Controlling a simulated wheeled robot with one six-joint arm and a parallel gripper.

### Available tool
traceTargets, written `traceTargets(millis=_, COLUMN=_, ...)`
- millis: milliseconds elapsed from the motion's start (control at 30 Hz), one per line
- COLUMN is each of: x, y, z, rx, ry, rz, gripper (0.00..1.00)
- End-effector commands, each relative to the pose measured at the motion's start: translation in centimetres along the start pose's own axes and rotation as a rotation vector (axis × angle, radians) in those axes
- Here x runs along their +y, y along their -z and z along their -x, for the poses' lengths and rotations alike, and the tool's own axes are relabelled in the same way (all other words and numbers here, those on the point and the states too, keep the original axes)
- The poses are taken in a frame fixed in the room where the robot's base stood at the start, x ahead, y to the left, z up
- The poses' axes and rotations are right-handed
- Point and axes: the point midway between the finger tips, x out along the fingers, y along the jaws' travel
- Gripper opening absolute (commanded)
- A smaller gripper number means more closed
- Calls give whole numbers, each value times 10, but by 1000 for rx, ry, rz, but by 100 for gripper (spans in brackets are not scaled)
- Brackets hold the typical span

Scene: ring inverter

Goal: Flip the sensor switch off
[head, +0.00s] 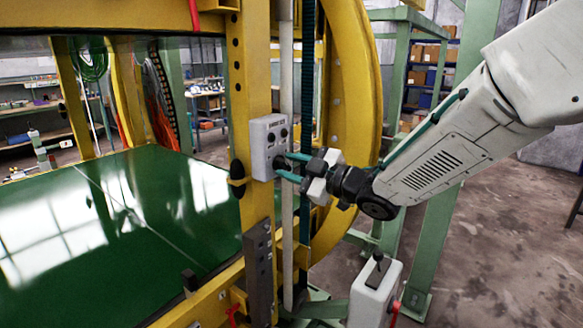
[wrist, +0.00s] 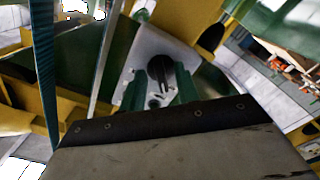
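A light grey switch box (head: 266,135) is mounted on a yellow upright post in the head view. It has small black buttons or knobs on its upper face and dark lettering too small to read. A dark round knob (wrist: 161,71) on the box face shows in the wrist view. My gripper (head: 284,167) is at the lower part of the box, with its two green fingers apart. In the wrist view the fingers of my gripper (wrist: 160,90) stand on either side below the knob. I cannot tell whether they touch it. The knob's setting is unclear.
A yellow ring frame (head: 357,75) stands behind my gripper. A glossy green panel (head: 120,225) fills the left. A grey box with a black lever (head: 373,288) is at the lower right. Green posts rise behind. Open concrete floor (head: 485,250) lies to the right.

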Motion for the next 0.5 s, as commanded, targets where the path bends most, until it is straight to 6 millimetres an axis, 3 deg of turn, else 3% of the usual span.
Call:
traceTargets(millis=233, x=0, y=0, z=8, rx=-1, ry=-1, rz=-1, gripper=32)
traceTargets(millis=500, x=1, y=-1, z=54, rx=-2, ry=-3, rz=0, gripper=32)
